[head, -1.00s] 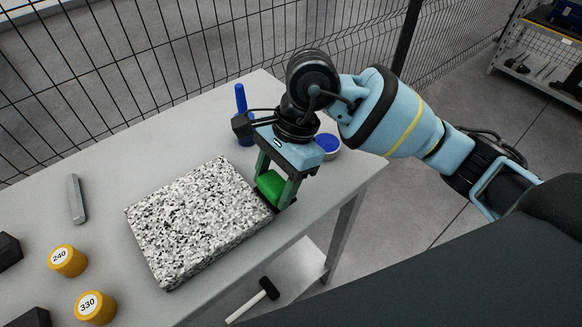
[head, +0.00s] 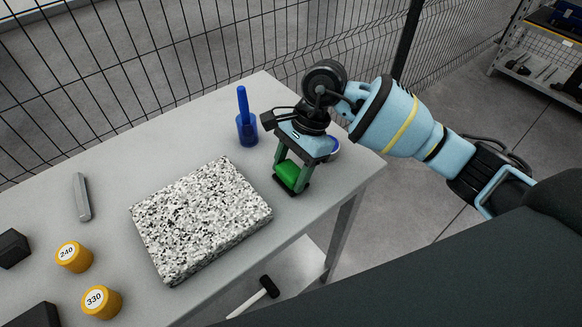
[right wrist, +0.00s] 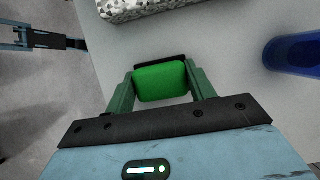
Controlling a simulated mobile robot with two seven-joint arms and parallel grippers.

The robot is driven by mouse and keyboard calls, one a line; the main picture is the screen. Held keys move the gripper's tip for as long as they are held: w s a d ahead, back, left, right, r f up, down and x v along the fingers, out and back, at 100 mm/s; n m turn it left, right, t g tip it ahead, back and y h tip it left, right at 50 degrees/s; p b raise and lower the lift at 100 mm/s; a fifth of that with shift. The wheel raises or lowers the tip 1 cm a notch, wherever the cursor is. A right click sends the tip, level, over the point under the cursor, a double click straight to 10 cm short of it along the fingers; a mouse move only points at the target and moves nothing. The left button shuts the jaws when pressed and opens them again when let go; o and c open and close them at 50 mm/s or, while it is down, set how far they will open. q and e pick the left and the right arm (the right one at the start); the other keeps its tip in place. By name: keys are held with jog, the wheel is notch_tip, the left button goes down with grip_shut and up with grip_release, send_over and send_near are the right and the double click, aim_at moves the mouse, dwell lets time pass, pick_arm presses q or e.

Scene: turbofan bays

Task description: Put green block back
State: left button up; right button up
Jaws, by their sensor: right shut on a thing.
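The green block (head: 288,174) is between the fingers of my right gripper (head: 291,185), which is shut on it. The block also shows in the right wrist view (right wrist: 160,83), with a dark strip along its far side. The block is over the grey table, right of the speckled granite plate (head: 200,220) and apart from it. I cannot tell whether the block touches the table top. My left gripper is not in the head view.
A blue cup (head: 247,130) with a blue stick stands behind the gripper. A round blue-topped thing (head: 334,145) is partly hidden behind it. Yellow weights, 240 (head: 74,257) and 330 (head: 101,301), and a grey bar (head: 82,198) lie left. A mallet (head: 262,293) is below the table.

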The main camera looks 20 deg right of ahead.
jog(key=shift+f, duration=0.1)
jog(key=shift+f, duration=0.15)
jog(key=o, duration=0.9)
jog(key=v, duration=1.2)
jog(key=shift+r+b, duration=0.3)
jog(key=shift+b, duration=0.05)
